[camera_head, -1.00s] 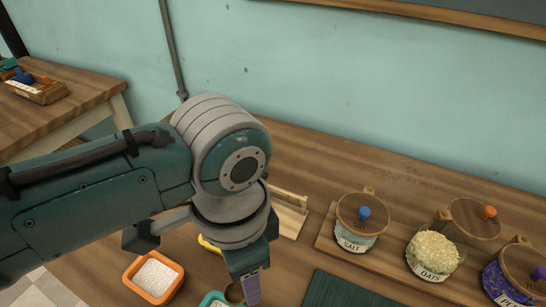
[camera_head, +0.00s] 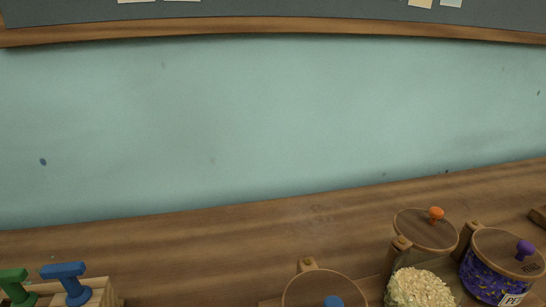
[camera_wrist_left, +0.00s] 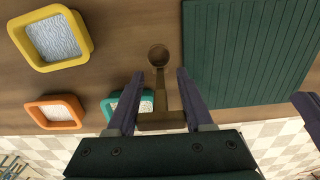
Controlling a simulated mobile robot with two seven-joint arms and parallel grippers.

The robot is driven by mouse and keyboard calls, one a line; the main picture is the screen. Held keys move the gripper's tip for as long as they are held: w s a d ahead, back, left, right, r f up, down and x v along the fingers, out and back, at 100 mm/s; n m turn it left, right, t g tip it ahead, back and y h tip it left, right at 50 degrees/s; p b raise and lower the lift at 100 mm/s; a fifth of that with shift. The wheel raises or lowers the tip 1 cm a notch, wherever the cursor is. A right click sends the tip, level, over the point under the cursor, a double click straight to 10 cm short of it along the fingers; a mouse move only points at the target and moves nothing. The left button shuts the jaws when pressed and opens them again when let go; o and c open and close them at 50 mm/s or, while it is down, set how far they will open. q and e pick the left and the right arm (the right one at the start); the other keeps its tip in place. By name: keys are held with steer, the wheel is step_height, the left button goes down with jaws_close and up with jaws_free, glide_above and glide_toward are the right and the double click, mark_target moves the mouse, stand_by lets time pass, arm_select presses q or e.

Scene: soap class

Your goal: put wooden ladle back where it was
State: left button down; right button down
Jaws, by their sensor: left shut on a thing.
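The wooden ladle (camera_wrist_left: 159,56) shows in the left wrist view, its round bowl pointing away from my left gripper and its handle running back between the fingers to a wider wooden end. My left gripper (camera_wrist_left: 159,77) is shut on the ladle, with its purple fingers on either side of the handle. A teal-rimmed tray (camera_wrist_left: 112,107) is partly hidden behind the left finger. The head view shows neither the ladle nor my grippers. A purple finger-like part at the wrist view's right edge may be my right gripper (camera_wrist_left: 306,105); its jaws cannot be made out.
A yellow tray (camera_wrist_left: 82,38), an orange tray (camera_wrist_left: 56,125) and a dark green ribbed mat (camera_wrist_left: 245,60) surround the ladle. A rack (camera_head: 103,292) holds coloured handles.

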arm_select(q)
steer(key=w+a, duration=0.2)
steer(key=w, duration=0.1)
steer(key=w+a, duration=0.5)
steer(key=w, duration=0.2)
steer(key=shift+a, duration=0.3)
steer(key=w+a, duration=0.2)
steer(key=w, duration=0.1)
steer(key=shift+w+a, duration=0.15)
steer(key=shift+a, duration=0.15)
steer(key=shift+d+f, duration=0.1)
steer(key=shift+f, duration=0.6)
steer(key=shift+f+b, duration=0.2)
steer(key=shift+b, duration=0.1)
steer(key=shift+c, duration=1.4)
jaws_free()
